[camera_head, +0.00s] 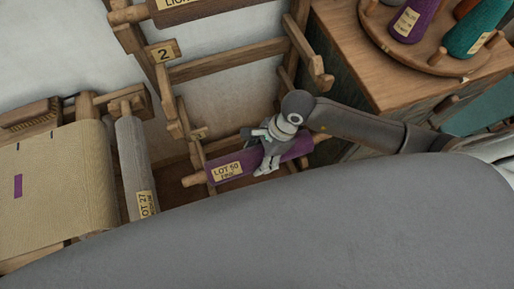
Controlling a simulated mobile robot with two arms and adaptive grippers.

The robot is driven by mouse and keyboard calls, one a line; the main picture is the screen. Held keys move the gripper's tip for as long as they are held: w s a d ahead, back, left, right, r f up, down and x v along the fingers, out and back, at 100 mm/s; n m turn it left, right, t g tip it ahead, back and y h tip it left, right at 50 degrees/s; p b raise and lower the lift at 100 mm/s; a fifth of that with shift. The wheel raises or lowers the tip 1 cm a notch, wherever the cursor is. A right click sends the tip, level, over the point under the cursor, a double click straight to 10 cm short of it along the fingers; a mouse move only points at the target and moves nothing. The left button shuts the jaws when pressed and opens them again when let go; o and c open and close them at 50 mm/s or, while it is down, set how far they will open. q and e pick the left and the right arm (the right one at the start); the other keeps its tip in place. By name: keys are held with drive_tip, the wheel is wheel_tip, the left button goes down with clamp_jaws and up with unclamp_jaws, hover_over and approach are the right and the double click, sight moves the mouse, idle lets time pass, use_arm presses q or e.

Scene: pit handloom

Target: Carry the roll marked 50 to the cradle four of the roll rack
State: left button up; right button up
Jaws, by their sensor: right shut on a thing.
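The roll marked 50 (228,170) is purple with wooden ends and a cream label reading LOT 50. It lies slantwise across the lower part of the wooden roll rack (232,60). My right gripper (266,166) is shut on the roll near its middle and hides part of it. The roll's ends are close to the rack's lower arms, but I cannot tell whether they rest on them. A plate on the rack reads 2 (164,51); a lower plate (198,134) is too small to read. No plate reading 4 shows. My left gripper is not in view.
Another labelled roll (205,10) sits on the rack at the top edge. A grey roll marked LOT 27 (129,158) and beige cloth (58,185) are at left. A wooden cabinet (352,62) with a round tray of cones (438,62) stands at right, near my right arm.

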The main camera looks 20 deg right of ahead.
drive_tip(key=w+d+f+b, duration=0.1)
drive_tip(key=w+f+b, duration=0.5)
drive_tip(key=f, duration=0.3)
drive_tip(key=shift+w+d+f+b, duration=0.25)
drive_tip(key=shift+w+f+b, duration=0.15)
drive_tip(key=shift+b, duration=0.4)
drive_tip(key=shift+r, duration=0.1)
drive_tip(key=o, duration=1.7)
drive_tip(key=shift+f, duration=0.2)
drive_tip(key=shift+c, duration=0.2)
drive_tip(key=shift+r, duration=0.1)
